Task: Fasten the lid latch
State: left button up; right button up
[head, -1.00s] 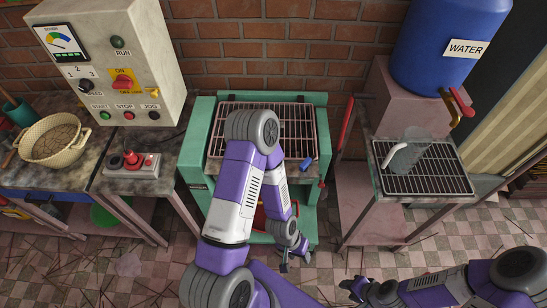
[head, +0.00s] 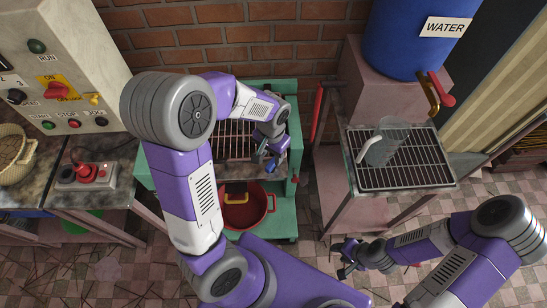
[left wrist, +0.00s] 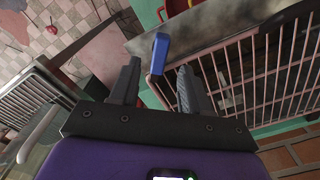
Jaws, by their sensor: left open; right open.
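The lid is a barred grate (head: 236,145) over the green machine (head: 150,170), partly hidden by my left arm in the head view. It also shows in the left wrist view (left wrist: 270,85). A blue-handled latch (head: 270,166) is at the grate's front right corner. In the left wrist view the blue handle (left wrist: 158,54) stands between and just beyond my open fingertips, with no clear contact. My left gripper (head: 264,155) is open at that corner; it also shows in the left wrist view (left wrist: 158,75). My right gripper (head: 343,268) is open and empty, low over the floor.
A red pot (head: 245,208) sits beneath the machine's front. A wire rack (head: 400,175) with a clear jug (head: 386,142) stands right, under the blue water barrel (head: 408,38). The control box (head: 70,60) and red-button box (head: 86,175) are left.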

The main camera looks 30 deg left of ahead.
aim_at(271, 163)
pick_arm(q)
notch_tip(271, 163, down, 4)
jog(key=shift+w+f+b, duration=0.1)
jog(key=shift+w+b, duration=0.05)
jog(key=shift+b, duration=0.2)
jog(key=shift+f, duration=0.15)
grip_shut()
